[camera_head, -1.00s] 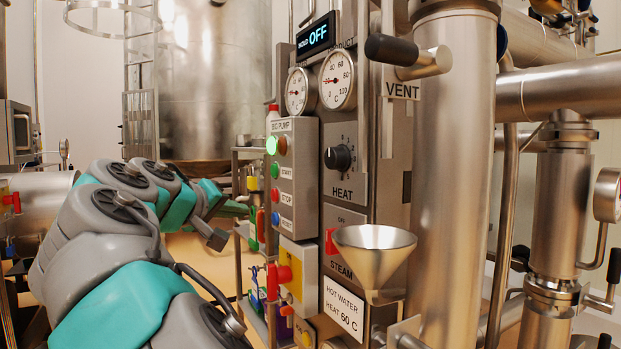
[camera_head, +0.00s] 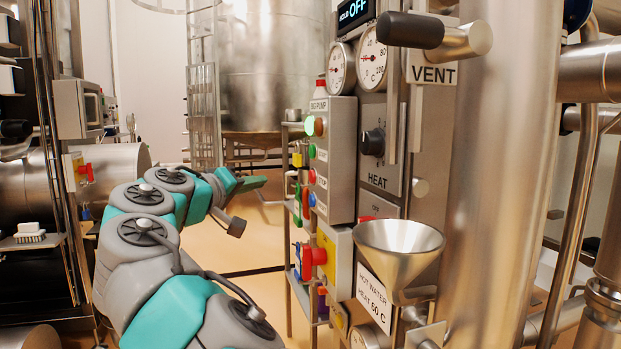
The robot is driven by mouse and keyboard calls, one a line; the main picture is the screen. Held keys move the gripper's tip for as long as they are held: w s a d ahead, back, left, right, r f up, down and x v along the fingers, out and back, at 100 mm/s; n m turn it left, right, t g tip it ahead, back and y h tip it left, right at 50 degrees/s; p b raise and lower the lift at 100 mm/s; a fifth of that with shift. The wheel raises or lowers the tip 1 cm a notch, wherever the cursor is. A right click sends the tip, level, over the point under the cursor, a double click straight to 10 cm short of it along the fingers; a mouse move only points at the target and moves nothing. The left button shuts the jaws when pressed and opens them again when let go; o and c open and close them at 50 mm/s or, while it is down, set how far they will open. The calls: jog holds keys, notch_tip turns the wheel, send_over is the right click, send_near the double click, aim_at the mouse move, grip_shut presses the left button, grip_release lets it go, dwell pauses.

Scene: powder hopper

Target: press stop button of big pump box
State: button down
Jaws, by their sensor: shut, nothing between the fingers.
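The big pump box (camera_head: 341,160) is a grey upright box right of centre, seen at a steep angle. Its narrow front face carries a lit green lamp (camera_head: 310,125), an orange-brown lamp, a green button (camera_head: 312,151), a red stop button (camera_head: 312,176) and a blue button (camera_head: 312,199), one below another. My gripper (camera_head: 258,182) is at the far end of my grey and teal arm. Its green fingers are shut and empty, left of the stop button at about its height in the picture, with a visible gap between them.
Below the box is a yellow panel with a red knob (camera_head: 314,257). A metal funnel (camera_head: 399,250) and a thick steel pipe (camera_head: 500,170) stand to the right. A rack (camera_head: 290,225) with bottles is behind the box. Floor shows between my arm and the rack.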

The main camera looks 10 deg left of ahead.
jog(key=w+d+b, duration=0.2)
jog(key=w+d, duration=0.2)
jog(key=d, duration=0.2)
jog(key=shift+d+b, duration=0.35)
jog(key=shift+w+d, duration=0.1)
jog(key=shift+d, duration=0.05)
dwell(1.8)
jog(key=shift+w+d, duration=0.15)
jog(key=shift+d, duration=0.1)
jog(key=shift+w+d+b, duration=0.2)
jog(key=shift+d+b, duration=0.1)
jog(key=shift+d, duration=0.05)
dwell(1.0)
jog(key=shift+a, duration=0.1)
jog(key=shift+s+a, duration=0.4)
jog(key=shift+a, duration=0.2)
jog(key=shift+s+a+p, duration=0.35)
jog(key=shift+s+a, duration=0.1)
jog(key=shift+a, duration=0.25)
jog(key=shift+s+a+p, duration=0.3)
jog(key=shift+s+a, duration=0.1)
jog(key=shift+a, duration=0.35)
jog(key=shift+s+a+p, duration=0.35)
jog(key=shift+s+a, duration=0.1)
jog(key=shift+a, duration=0.25)
